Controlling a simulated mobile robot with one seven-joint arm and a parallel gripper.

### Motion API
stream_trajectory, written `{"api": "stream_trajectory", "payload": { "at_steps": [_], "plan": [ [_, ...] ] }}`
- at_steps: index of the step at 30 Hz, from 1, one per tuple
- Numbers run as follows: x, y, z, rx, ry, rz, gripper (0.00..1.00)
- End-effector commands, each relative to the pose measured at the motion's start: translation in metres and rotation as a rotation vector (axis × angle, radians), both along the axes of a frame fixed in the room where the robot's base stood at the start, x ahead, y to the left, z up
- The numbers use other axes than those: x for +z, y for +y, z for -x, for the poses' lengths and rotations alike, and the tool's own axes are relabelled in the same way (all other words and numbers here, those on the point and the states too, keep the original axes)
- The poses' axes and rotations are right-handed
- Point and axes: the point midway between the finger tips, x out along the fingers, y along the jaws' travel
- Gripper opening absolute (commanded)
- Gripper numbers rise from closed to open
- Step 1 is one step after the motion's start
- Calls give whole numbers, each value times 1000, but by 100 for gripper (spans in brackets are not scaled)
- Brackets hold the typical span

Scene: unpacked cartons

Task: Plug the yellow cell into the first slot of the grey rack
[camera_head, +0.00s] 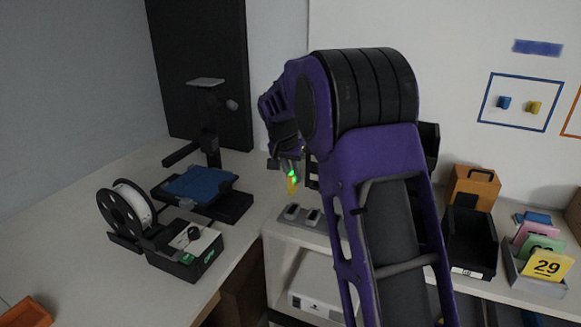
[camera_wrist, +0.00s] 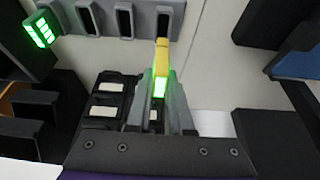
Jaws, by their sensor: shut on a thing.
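The yellow cell (camera_wrist: 162,60) is held between the two grey fingers of my gripper (camera_wrist: 160,90), which is shut on it. A green glow covers the end of the cell near the fingertips. In the head view the cell (camera_head: 292,187) hangs below my gripper (camera_head: 290,168). The grey rack (camera_wrist: 143,20) is at the top of the wrist view, with dark slots in a row. The cell's far end lies just below the rightmost visible slot in the picture. I cannot tell whether it touches the rack. In the head view my arm hides much of the area behind it.
A 3D printer with a blue bed (camera_head: 200,183) and a black spool holder (camera_head: 127,210) stand on the left table. Black bins (camera_head: 470,240) and coloured number cards (camera_head: 547,264) stand at the right. A black block with a green-lit face (camera_wrist: 40,30) is left of the rack.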

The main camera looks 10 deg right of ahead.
Motion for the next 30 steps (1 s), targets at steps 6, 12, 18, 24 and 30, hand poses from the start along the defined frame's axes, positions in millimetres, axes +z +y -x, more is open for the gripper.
{"api": "stream_trajectory", "payload": {
  "at_steps": [6, 12, 18, 24, 30],
  "plan": [
    [-7, 0, -1, -4, 0, 0, 0],
    [-23, 0, -1, -3, -1, -1, 0],
    [-43, 0, -1, -3, -1, -1, 0],
    [-54, 0, -1, -3, -1, -1, 0],
    [-55, 0, -1, -3, -1, 0, 0]
  ]
}}
